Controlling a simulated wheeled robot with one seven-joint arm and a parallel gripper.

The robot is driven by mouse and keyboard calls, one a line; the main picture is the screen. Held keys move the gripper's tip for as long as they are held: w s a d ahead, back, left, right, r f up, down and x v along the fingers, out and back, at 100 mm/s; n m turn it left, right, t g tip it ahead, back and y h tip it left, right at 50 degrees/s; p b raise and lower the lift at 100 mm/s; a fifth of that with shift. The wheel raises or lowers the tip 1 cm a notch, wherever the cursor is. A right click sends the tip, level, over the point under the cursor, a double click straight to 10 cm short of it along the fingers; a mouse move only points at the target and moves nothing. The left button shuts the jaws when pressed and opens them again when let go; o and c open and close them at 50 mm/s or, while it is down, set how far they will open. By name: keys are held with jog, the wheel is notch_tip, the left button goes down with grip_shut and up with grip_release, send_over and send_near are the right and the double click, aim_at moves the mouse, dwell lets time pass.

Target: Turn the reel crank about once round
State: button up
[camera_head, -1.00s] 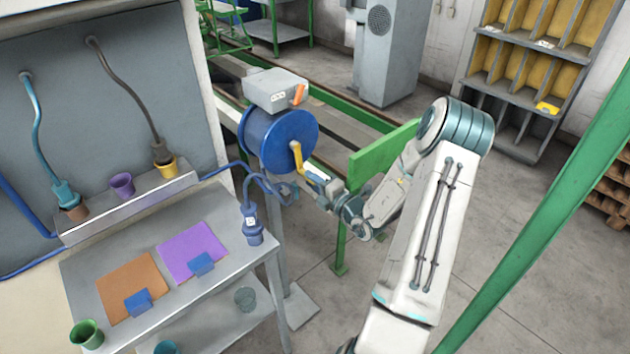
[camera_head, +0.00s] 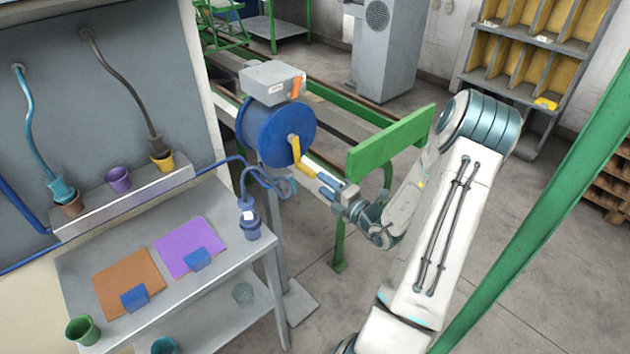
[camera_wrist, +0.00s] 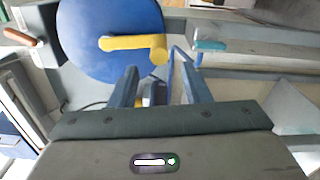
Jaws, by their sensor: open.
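The blue reel (camera_head: 262,132) stands beyond the bench, under a grey box, and fills the upper left of the wrist view (camera_wrist: 90,50). Its yellow crank (camera_head: 295,150) is on the face towards my arm. In the wrist view the crank arm (camera_wrist: 125,43) lies nearly level, with the knob (camera_wrist: 159,50) at its right end. My gripper (camera_head: 323,180) is open and empty, just to the lower right of the crank. In the wrist view its two fingers (camera_wrist: 160,78) point towards the knob, which shows beyond the gap between them. They look clear of it.
An orange lever (camera_head: 297,87) sits on the grey box (camera_head: 272,82) above the reel. A green panel (camera_head: 390,142) stands right of my gripper. A blue plug (camera_head: 249,222) and its cable are below left, by the bench (camera_head: 215,275).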

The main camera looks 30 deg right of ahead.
jog(key=b+v, duration=0.1)
jog(key=v, duration=0.6)
jog(key=shift+s, duration=0.4)
jog(key=s+a+r+n+g+y, duration=0.25)
jog(key=a+n+g+y, duration=0.2)
jog(key=a+n, duration=0.5)
jog(key=s+a+r+n+g+y, duration=0.1)
jog(key=a+r+n+g+y, duration=0.2)
jog(key=a+n+g, duration=0.45)
jog(key=s+a+r+n+g+h, duration=0.25)
jog(key=s+n, duration=0.25)
jog(key=n, duration=0.5)
jog(key=s+a+r+n+g+h, duration=0.1)
jog(key=s+a+n+g+h, duration=0.3)
jog(key=n, duration=0.6)
jog(key=s+d+r+n+t+h, duration=0.3)
jog(key=r+n+t+h, duration=0.1)
jog(key=n, duration=0.8)
jog(key=shift+s+r+n+t+h, duration=0.15)
jog(key=shift+r+n+t+h, duration=0.2)
jog(key=shift+r+h, duration=0.45)
